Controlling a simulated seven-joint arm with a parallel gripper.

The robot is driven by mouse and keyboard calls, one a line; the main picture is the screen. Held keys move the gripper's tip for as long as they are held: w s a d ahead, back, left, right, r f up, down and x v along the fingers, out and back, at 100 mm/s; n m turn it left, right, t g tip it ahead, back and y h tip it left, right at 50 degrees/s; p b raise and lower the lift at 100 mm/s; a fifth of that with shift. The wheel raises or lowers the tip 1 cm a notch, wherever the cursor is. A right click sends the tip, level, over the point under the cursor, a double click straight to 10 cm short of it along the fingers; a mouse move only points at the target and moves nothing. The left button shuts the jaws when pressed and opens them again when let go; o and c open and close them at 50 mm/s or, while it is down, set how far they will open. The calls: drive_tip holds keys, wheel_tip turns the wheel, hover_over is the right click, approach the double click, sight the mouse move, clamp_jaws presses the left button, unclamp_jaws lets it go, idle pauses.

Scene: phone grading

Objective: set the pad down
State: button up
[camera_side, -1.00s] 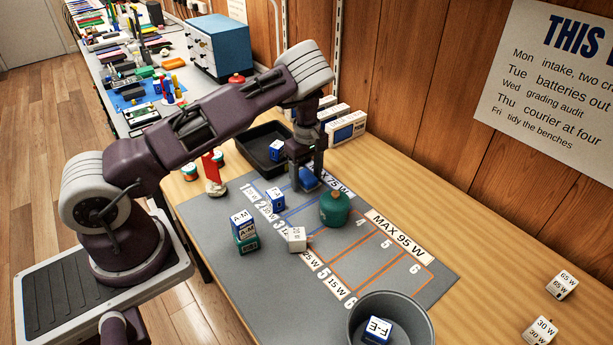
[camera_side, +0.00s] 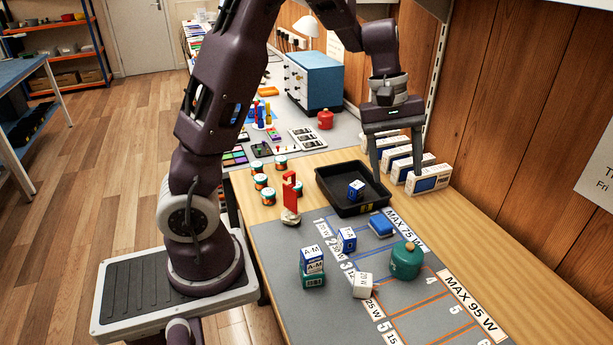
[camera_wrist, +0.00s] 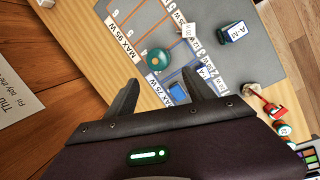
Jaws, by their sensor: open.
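The pad is a small blue block (camera_side: 381,224) lying flat on the grey mat (camera_side: 283,247), in the blue-lined area beside the MAX 75 W strip. A green round jar (camera_side: 405,260) with a tan knob stands near it. My gripper (camera_side: 398,172) is open and empty, raised at the back by the white boxes, clear of the pad. In the wrist view my gripper's fingers (camera_wrist: 162,82) are spread apart, and the blue pad (camera_wrist: 178,93) shows below, partly cut off by the gripper body.
A black tray (camera_side: 335,199) holding a blue-and-white cube is behind the mat. White boxes (camera_side: 428,179) line the wall. Lettered cubes (camera_side: 312,267), a white cube (camera_side: 362,286) and a red-handled tool (camera_side: 290,196) stand around the mat. The table's right side is mostly bare.

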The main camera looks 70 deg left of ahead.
drive_tip(key=s+d+r+m+t, duration=0.1)
drive_tip(key=s+d+r+m, duration=0.6)
drive_tip(key=s, duration=0.4)
drive_tip(key=s+r+m+t+y, duration=0.1)
drive_tip(key=s+m, duration=0.5)
drive_tip(key=s, duration=0.6)
drive_tip(key=shift+s+d+t+y, duration=0.2)
drive_tip(key=shift+d+t+y, duration=0.15)
drive_tip(key=shift+t+y, duration=0.6)
